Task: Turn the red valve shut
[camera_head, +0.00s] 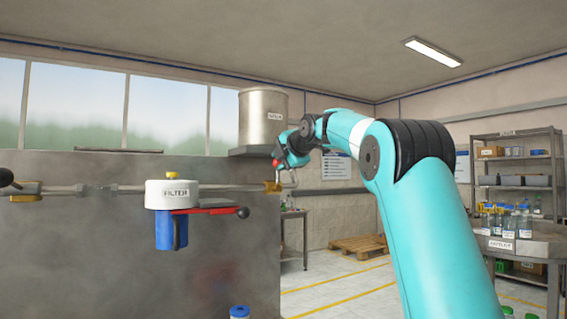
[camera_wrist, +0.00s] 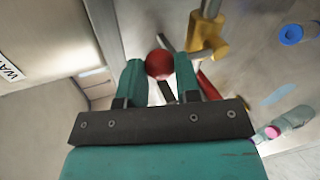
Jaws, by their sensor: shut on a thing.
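The red valve shows as a red ball knob (camera_wrist: 159,64) beside a yellow valve body (camera_wrist: 208,38) in the wrist view. My gripper (camera_wrist: 158,68) has its two teal fingers on either side of the knob and is shut on it. In the head view, my gripper (camera_head: 279,162) is above and close to the yellow valve body (camera_head: 272,186), which sits at the right end of a grey pipe. The knob is small there, at the gripper tip. The fingers partly hide the handle, so I cannot tell its exact angle.
A white filter cap (camera_head: 172,193) on a blue housing (camera_head: 171,231) hangs on the pipe to the left, with a red black-knobbed lever (camera_head: 210,209). A metal tank (camera_head: 263,118) stands behind my gripper. A shelf rack (camera_head: 515,165) and bottle-laden table (camera_head: 530,247) stand right.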

